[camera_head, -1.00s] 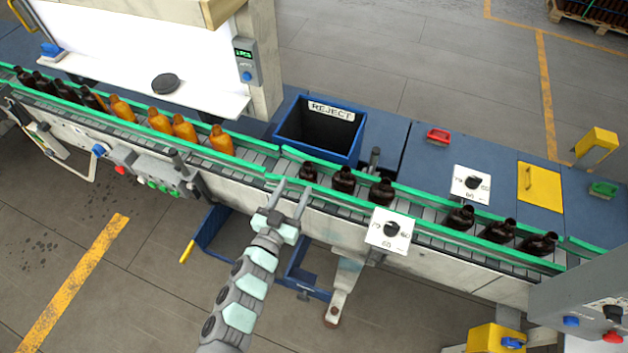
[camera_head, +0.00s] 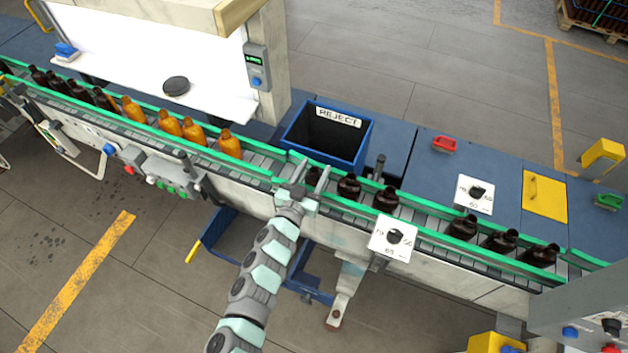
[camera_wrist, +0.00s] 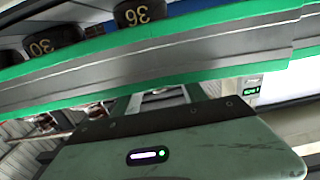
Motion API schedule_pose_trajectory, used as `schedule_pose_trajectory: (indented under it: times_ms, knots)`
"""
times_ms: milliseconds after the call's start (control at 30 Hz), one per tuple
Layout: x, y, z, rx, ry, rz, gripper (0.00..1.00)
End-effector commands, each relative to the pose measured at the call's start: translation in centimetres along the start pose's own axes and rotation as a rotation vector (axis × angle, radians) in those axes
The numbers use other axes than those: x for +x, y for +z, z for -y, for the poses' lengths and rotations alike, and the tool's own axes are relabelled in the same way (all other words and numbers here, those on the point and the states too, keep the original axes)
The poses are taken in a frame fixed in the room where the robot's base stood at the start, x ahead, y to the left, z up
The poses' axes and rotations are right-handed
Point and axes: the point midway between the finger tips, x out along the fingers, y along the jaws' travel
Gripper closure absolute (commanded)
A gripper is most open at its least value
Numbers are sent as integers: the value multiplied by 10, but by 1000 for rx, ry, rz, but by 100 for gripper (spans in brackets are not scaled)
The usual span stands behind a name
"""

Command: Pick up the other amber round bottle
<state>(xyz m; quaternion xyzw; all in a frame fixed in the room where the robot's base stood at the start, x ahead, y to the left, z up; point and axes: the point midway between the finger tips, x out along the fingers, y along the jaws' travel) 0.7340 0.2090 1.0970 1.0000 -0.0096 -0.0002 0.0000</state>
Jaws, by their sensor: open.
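Dark amber round bottles stand upright on the conveyor. A group of three is near the reject bin: the leftmost bottle (camera_head: 313,176), a middle bottle (camera_head: 349,186) and a right one (camera_head: 386,199). My gripper (camera_head: 311,169) is open at the near green rail, its fingers pointing to the leftmost bottle of this group and partly covering it. I cannot tell whether the fingers are on both sides of it.
Orange-looking backlit bottles (camera_head: 197,134) stand upstream before the white lit panel (camera_head: 150,50). More dark bottles (camera_head: 500,240) stand downstream. Green guide rails (camera_head: 440,238) edge the belt. The blue reject bin (camera_head: 293,133) is behind, and a white dial plate (camera_head: 392,238) is right of my gripper.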

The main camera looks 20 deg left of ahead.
Motion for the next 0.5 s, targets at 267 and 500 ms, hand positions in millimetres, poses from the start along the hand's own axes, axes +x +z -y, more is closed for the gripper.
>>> schedule_pose_trajectory:
  times_ms: [267,500]
  knots:
    - [0,0,0,0,0,0,64]
    - [0,0,0,0,0,0,83]
